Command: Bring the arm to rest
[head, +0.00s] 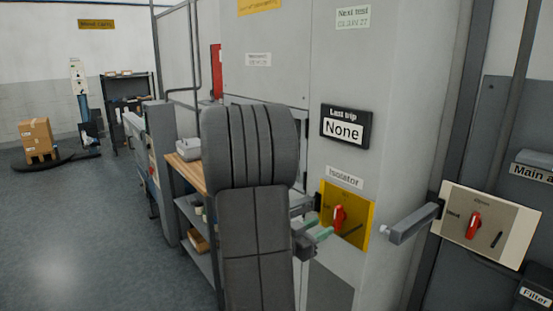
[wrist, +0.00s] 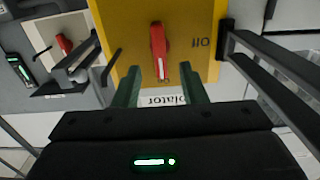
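My gripper (head: 324,229) is in front of the grey cabinet, just left of the yellow isolator plate (head: 358,196). The plate carries a red rotary handle (head: 339,218), which points close to vertical. In the wrist view, the two green fingers of my gripper (wrist: 160,72) are open and spread apart. The end of the red handle (wrist: 158,45) shows between them in the picture, with a gap on both sides. How far the fingertips stand from the plate is hard to tell. My arm hides part of the cabinet in the head view.
A grey bar handle (head: 412,223) juts out right of the isolator. Beyond it is a pale plate (head: 505,235) with another red switch. A wooden-topped bench (head: 187,172) stands close on the left. Open floor (head: 75,225) lies further left, with cardboard boxes (head: 38,140) behind.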

